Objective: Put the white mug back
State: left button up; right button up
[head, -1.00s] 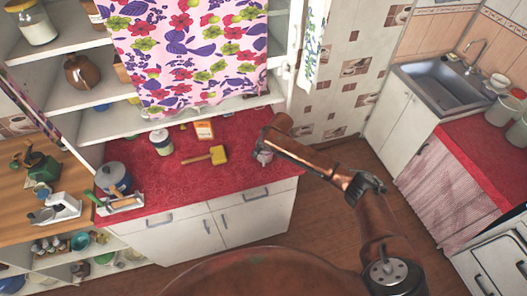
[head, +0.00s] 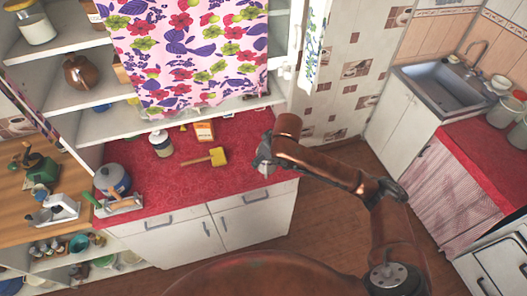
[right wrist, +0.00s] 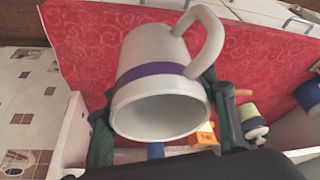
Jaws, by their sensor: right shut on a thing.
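The white mug (right wrist: 160,75) has a purple band and a large handle. It fills the middle of the right wrist view, tilted with its open rim towards the camera. My right gripper (right wrist: 158,115) is shut on it, with dark fingers on either side of its body. In the head view my right gripper (head: 264,156) is over the right end of the red counter (head: 185,182), and a small pale part of the mug (head: 266,169) shows below it. I cannot tell whether the mug touches the counter. My left gripper is not in view.
On the counter are a yellow-headed mallet (head: 218,156), an orange box (head: 204,131), a white-lidded jar (head: 161,143) and a grey pot (head: 113,178). A flowered curtain (head: 190,55) hangs over shelves behind. The counter's front right is clear.

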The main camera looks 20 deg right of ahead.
jog(key=shift+s+a+r, duration=0.1)
jog(key=shift+s+r, duration=0.2)
jog(key=shift+s, duration=0.25)
jog(key=s+d+f+m+h+b, duration=0.2)
jog(key=s+d+f+m+b, duration=0.1)
jog(key=s+d+m+b, duration=0.1)
jog(key=shift+s+d+f+m+t+b, duration=0.2)
jog(key=shift+s+d+m+t+b, duration=0.15)
jog(key=shift+s+m+b, duration=0.65)
jog(key=shift+w+n, duration=0.1)
jog(key=shift+n, duration=0.3)
